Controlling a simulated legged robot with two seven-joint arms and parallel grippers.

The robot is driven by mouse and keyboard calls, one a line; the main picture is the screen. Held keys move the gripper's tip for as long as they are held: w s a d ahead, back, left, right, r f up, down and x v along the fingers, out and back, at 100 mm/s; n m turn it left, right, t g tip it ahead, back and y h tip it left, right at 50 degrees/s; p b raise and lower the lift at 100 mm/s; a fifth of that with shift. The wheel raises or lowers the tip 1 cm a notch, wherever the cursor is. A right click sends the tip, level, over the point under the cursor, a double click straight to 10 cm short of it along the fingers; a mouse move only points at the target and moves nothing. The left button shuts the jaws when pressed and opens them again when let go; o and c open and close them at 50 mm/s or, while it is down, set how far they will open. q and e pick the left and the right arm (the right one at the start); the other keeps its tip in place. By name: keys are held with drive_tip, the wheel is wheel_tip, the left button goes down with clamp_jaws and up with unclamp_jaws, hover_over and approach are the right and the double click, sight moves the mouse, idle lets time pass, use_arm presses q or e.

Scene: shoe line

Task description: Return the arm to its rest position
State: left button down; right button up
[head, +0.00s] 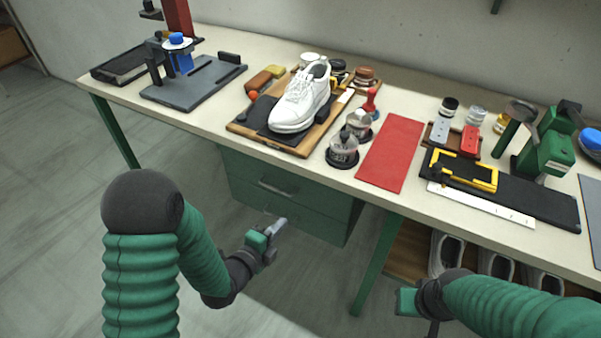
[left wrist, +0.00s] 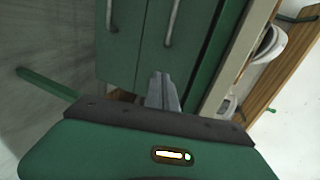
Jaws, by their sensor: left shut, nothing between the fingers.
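My left gripper (head: 278,226) is in front of the table, below the height of its top and near the green drawers (head: 275,188). Its fingers are shut with nothing between them. In the left wrist view the closed fingertips (left wrist: 162,90) point toward the drawer fronts and their handles. My right gripper (head: 408,302) is low at the bottom right, partly hidden by its own arm, and I cannot make out its fingers. Both arms are apart from the table.
The long table (head: 215,125) holds a white shoe (head: 300,98) on a wooden board, a red mat (head: 391,152), jars, and tools. A green table leg (head: 377,262) and a shelf with several shoes (head: 446,252) are underneath. The floor (head: 60,200) at left is clear.

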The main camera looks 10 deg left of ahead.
use_arm(q)
drive_tip(key=s+a+r+n+g+y, duration=0.1)
drive_tip(key=s+a+n+g+y, duration=0.3)
drive_tip(key=s+n, duration=0.6)
drive_tip(key=s+a+r+n+g+y, duration=0.1)
drive_tip(key=s+a+n+g, duration=0.2)
drive_tip(key=s+n+g, duration=0.7)
wheel_tip(320, 180, up, 17)
drive_tip(key=w+n+t+p, duration=0.2)
drive_tip(key=t+p, duration=0.1)
drive_tip(key=p, duration=1.5)
drive_tip(key=shift+r, duration=0.2)
drive_tip(key=shift+d, duration=0.1)
